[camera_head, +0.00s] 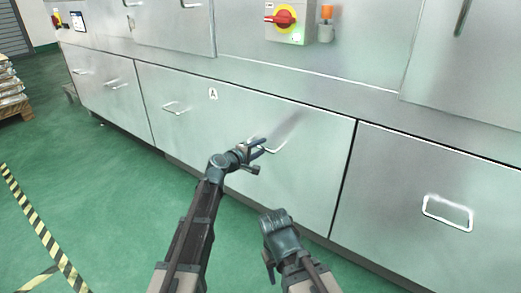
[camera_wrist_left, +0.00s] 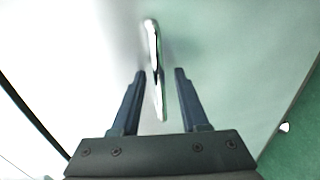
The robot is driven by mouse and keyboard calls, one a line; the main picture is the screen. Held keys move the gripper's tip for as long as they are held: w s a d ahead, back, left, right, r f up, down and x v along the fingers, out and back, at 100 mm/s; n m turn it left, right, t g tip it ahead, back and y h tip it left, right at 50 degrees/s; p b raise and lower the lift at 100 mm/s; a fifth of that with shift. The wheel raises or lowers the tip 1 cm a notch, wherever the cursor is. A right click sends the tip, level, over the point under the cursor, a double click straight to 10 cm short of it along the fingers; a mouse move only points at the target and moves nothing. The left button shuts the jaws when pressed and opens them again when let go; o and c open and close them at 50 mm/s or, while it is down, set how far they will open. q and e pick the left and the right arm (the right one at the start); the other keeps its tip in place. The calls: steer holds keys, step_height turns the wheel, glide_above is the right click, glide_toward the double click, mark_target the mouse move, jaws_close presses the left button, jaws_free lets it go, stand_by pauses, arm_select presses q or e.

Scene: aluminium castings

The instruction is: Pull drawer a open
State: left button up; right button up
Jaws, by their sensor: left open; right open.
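Drawer a (camera_head: 305,148) is the wide metal front marked with a small "A" label (camera_head: 213,93). Its front looks flush with the cabinet. It carries two bar handles, a left one (camera_head: 177,107) and a right one (camera_head: 272,145). My left gripper (camera_head: 262,148) is at the right handle, open. In the left wrist view the handle (camera_wrist_left: 154,65) runs between its two open fingers (camera_wrist_left: 163,72), with a gap to each side. My right gripper (camera_head: 270,218) is low in front of the drawer, apart from it; its fingertips are hard to make out.
Another drawer with a handle (camera_head: 447,212) is on the right, and more fronts (camera_head: 105,90) are on the left. A red and yellow switch (camera_head: 285,17) and an orange lamp (camera_head: 326,20) sit above. Green floor (camera_head: 105,200) with striped tape (camera_head: 40,228) is clear at left.

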arm_select(q)
steer(key=shift+w+d, duration=0.15)
steer(key=shift+w, duration=0.05)
jaws_close()
stand_by(1.4)
